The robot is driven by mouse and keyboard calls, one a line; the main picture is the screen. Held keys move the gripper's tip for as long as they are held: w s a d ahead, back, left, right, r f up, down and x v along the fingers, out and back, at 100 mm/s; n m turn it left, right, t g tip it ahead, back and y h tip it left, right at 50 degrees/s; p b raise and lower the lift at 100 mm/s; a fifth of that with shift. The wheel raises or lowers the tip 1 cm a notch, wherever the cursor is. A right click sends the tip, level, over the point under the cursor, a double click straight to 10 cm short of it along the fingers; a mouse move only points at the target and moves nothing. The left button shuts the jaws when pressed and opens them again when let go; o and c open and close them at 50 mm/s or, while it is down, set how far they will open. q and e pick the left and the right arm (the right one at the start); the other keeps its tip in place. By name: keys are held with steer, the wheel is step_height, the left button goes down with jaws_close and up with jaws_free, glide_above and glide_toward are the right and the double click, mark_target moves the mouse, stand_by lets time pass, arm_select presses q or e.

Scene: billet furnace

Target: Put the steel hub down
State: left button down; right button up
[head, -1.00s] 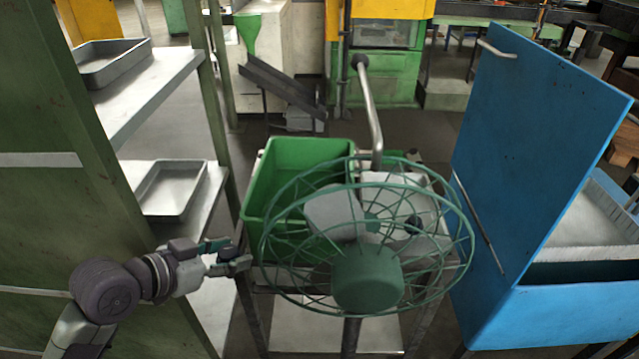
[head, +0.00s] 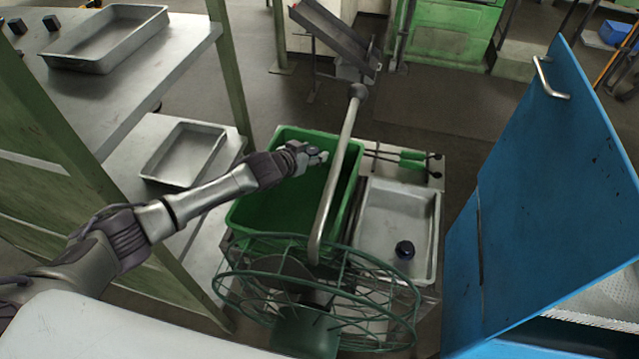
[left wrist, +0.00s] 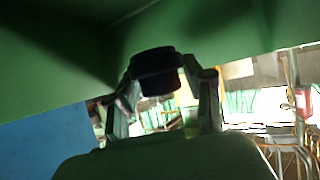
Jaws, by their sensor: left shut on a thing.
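My left gripper (head: 314,158) reaches in from the left and is above the green bin (head: 272,205), near the bin's far side in the head view. In the left wrist view my left gripper (left wrist: 163,95) is shut on a dark, short round piece, the steel hub (left wrist: 155,70), held between its two fingertips. A green surface fills the top of that view, close to the hub. The hub cannot be made out in the head view. My right gripper is not in view.
A grey tray (head: 368,222) with a dark round piece (head: 404,250) stands right of the bin. A bent metal pole (head: 338,175) and a green wire fan guard (head: 235,284) stand in front. A blue door (head: 560,190) is at right. Shelves with trays (head: 184,156) are at left.

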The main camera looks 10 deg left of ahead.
mark_target(313, 181)
arm_select(q)
steer(key=f, duration=0.3)
steer(key=shift+s+d+f, duration=0.2)
steer(key=shift+s+f, duration=0.05)
steer(key=shift+f, duration=0.1)
step_height(313, 181, down, 4)
steer(key=shift+w+f, duration=0.15)
steer(key=shift+f, duration=0.2)
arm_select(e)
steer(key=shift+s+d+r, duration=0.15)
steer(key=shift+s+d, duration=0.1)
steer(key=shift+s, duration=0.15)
arm_select(q)
steer(key=shift+c, duration=2.2)
jaws_free()
steer(key=shift+f, duration=0.15)
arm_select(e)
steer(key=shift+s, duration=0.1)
